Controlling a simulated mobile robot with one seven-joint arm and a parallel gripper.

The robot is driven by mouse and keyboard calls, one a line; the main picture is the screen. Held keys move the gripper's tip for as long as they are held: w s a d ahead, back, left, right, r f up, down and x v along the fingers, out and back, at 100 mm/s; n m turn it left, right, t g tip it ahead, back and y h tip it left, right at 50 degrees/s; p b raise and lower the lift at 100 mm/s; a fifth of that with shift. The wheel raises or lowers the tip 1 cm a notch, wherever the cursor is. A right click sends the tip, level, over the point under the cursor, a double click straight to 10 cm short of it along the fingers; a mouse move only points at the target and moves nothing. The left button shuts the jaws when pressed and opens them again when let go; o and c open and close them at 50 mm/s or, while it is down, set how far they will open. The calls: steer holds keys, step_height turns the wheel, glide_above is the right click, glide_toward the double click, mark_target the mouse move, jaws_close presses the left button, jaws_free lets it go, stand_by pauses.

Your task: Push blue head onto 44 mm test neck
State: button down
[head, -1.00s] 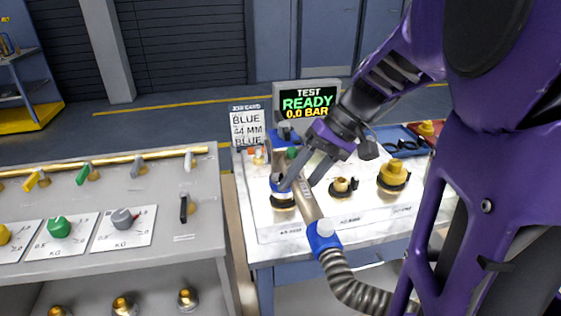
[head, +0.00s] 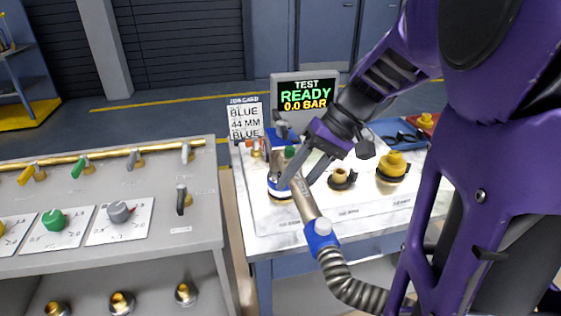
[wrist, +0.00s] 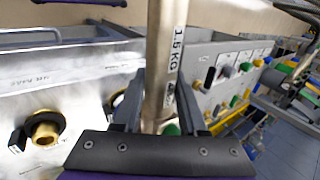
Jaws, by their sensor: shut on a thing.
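My gripper (head: 297,182) is shut on the metal handle (head: 306,202) of the filling tool. In the wrist view the handle, marked "1.5 KG" (wrist: 166,55), stands between both fingers. The blue head (head: 279,189) with its white band is at the tool's far end, over the leftmost neck position on the bench. It appears to sit low on that neck, which it mostly hides. I cannot tell whether it is fully seated. A blue collar (head: 321,235) joins the handle to a ribbed hose (head: 347,281).
Two brass necks stand to the right, a smaller one (head: 342,177) and a larger one (head: 393,166). The job card (head: 244,121) reads BLUE, 44 MM. The test display (head: 305,95) reads READY, 0.0 BAR. A grey valve counter (head: 130,245) stands left.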

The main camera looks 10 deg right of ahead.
steer(key=shift+f, duration=0.15)
steer(key=shift+c, duration=1.9)
jaws_free()
steer(key=shift+s+f, duration=0.1)
steer(key=p+v, duration=0.3)
steer(key=v, duration=1.4)
steer(key=shift+r, duration=0.35)
steer(key=shift+d, duration=0.1)
